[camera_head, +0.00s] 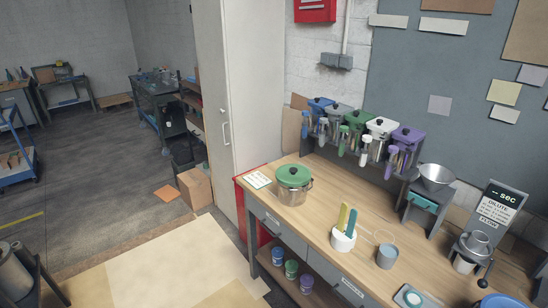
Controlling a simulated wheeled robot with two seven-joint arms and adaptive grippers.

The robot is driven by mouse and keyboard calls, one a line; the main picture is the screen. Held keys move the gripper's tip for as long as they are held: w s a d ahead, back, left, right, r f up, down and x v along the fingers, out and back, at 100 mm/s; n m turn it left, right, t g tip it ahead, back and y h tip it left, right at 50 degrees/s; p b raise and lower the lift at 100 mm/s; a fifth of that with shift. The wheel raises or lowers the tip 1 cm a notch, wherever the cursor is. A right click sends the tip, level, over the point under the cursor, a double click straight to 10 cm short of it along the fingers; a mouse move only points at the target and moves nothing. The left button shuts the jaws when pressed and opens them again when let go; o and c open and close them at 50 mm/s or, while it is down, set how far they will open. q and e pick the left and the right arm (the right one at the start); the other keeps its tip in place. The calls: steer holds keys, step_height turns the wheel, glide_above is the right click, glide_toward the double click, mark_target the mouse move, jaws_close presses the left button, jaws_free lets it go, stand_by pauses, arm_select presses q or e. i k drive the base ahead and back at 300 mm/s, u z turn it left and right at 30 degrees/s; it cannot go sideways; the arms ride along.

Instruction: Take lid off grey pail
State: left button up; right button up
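Neither of my grippers is in view.
The bench middle is mostly clear. A tall cabinet (240,90) stands left.

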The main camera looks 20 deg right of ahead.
mark_target(290, 176)
steer(key=i, duration=2.9)
steer(key=z, duration=2.1)
